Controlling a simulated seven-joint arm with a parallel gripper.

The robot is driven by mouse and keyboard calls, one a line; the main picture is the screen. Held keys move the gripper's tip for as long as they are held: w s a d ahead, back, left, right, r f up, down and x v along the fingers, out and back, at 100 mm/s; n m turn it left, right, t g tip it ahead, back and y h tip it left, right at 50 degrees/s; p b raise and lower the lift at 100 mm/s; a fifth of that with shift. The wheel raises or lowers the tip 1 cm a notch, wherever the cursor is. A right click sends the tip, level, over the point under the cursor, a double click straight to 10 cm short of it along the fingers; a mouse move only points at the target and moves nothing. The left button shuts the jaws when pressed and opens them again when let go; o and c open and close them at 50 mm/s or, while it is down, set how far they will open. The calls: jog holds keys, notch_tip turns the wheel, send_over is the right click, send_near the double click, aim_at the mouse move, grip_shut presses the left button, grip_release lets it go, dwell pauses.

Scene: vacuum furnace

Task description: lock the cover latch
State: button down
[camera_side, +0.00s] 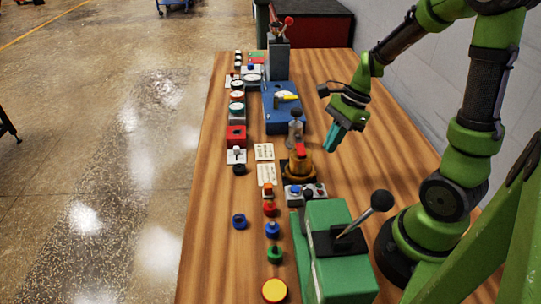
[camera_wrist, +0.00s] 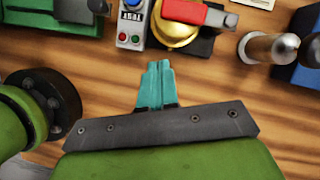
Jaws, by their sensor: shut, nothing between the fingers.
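A brass, dome-like fixture (camera_side: 299,170) with a red block-like handle (camera_side: 300,150) stands on a dark base at the middle of the table. In the wrist view, the brass fixture (camera_wrist: 177,32) and its red lever (camera_wrist: 197,12) are at the top, cut by the frame edge. I cannot tell for sure which part is the cover latch or whether it is locked. My gripper (camera_side: 333,143) has teal fingers pressed together, pointing down, to the right of the fixture and apart from it. In the wrist view, my gripper (camera_wrist: 158,68) is shut and empty below the fixture.
A small button box (camera_side: 305,194) and a green lever machine (camera_side: 338,265) stand in front. A metal knobbed post (camera_side: 296,128) and blue machine (camera_side: 284,110) stand behind. Several buttons line the left. Bare wooden table (camera_side: 372,155) lies to the right.

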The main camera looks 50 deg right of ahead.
jog(key=s+v, duration=0.1)
jog(key=v, duration=0.8)
jog(key=shift+a+r, duration=0.3)
jog(key=shift+r, duration=0.15)
jog(key=a+r+n+t+h, duration=0.1)
jog(key=a+r+n+t, duration=0.1)
jog(key=a+n, duration=0.5)
jog(key=s+a+r+n+t+h, duration=0.1)
jog(key=a+r+n+t, duration=0.2)
jog(key=a+n, duration=0.4)
jog(key=n, duration=0.5)
jog(key=shift+s, duration=0.3)
